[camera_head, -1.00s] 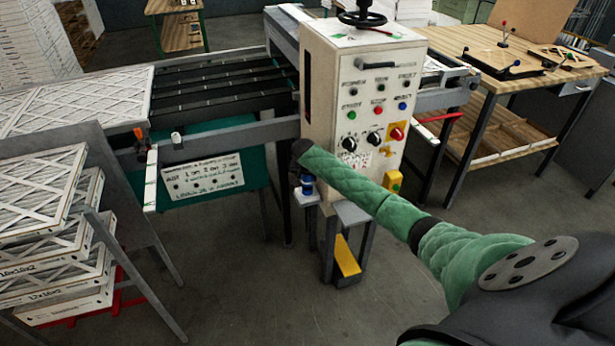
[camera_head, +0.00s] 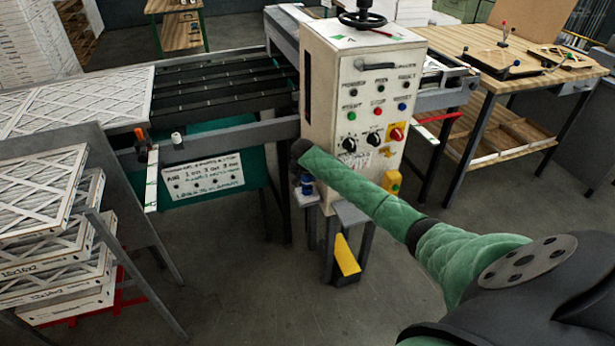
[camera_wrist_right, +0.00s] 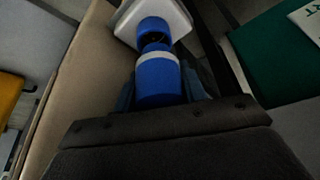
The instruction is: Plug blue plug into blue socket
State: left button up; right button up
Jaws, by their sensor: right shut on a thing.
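The blue plug (camera_wrist_right: 158,82), a cylinder with a white band near its front end, is held between the fingers of my right gripper (camera_wrist_right: 160,88) in the right wrist view. The blue socket (camera_wrist_right: 155,25) sits on a white mount (camera_wrist_right: 176,14) straight ahead of the plug. A dark gap shows between their blue parts; I cannot tell whether they touch inside it. In the head view, my right gripper (camera_head: 302,170) is at the machine's left front edge, just above a small blue part (camera_head: 307,187) on the white mount (camera_head: 305,198). My left gripper is not in view.
The cream control cabinet (camera_head: 335,120) stands immediately right of the gripper. A grey stand with a yellow pedal (camera_head: 346,256) is below it. A labelled panel (camera_head: 203,176) is to the left, and stacked filters (camera_head: 40,230) stand far left. The floor in front is clear.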

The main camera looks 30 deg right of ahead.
aim_at(306, 184)
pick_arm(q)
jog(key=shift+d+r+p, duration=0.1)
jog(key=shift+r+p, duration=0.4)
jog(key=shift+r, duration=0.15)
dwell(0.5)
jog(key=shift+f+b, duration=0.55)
pick_arm(e)
jog(key=shift+s+f, duration=0.1)
jog(key=shift+f, duration=1.75)
jog(key=o, duration=1.1)
jog(key=shift+f, duration=0.1)
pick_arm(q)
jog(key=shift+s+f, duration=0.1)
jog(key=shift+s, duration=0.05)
